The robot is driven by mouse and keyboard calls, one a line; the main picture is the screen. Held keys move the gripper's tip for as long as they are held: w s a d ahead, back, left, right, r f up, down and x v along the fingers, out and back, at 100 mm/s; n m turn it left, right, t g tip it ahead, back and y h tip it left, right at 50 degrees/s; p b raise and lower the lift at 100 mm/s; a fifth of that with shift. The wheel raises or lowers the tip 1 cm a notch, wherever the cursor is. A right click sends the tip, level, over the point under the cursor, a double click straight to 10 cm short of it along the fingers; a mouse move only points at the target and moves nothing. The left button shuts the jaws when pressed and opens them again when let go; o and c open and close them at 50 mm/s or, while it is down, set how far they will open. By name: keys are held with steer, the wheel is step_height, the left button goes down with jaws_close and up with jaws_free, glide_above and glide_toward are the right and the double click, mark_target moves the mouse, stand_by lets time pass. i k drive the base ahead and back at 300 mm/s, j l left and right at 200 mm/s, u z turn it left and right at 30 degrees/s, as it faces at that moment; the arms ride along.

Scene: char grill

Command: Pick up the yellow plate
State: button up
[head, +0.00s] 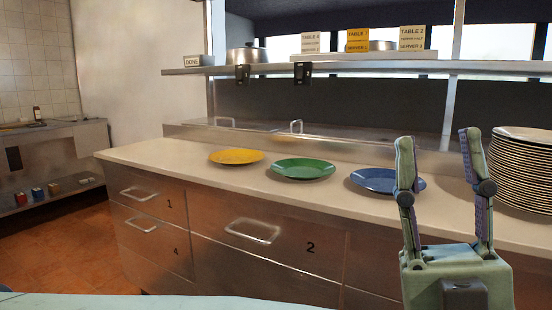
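The yellow plate (236,157) lies flat on the white counter, the leftmost of three coloured plates. It is fully visible and nothing touches it. My gripper (437,140) is at the right of the head view, pointing up, with its two fingers spread apart and nothing between them. It is well to the right of the yellow plate and appears nearer to the camera than the counter. It partly covers the right edge of the blue plate.
A green plate (303,169) and a blue plate (380,180) lie right of the yellow one on the counter (160,153). A tall plate stack (520,170) stands at the far right. A metal shelf (380,68) with signs and pots hangs above. Drawers (255,231) are below.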

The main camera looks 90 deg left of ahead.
mark_target(235, 158)
steer(key=u, duration=2.85)
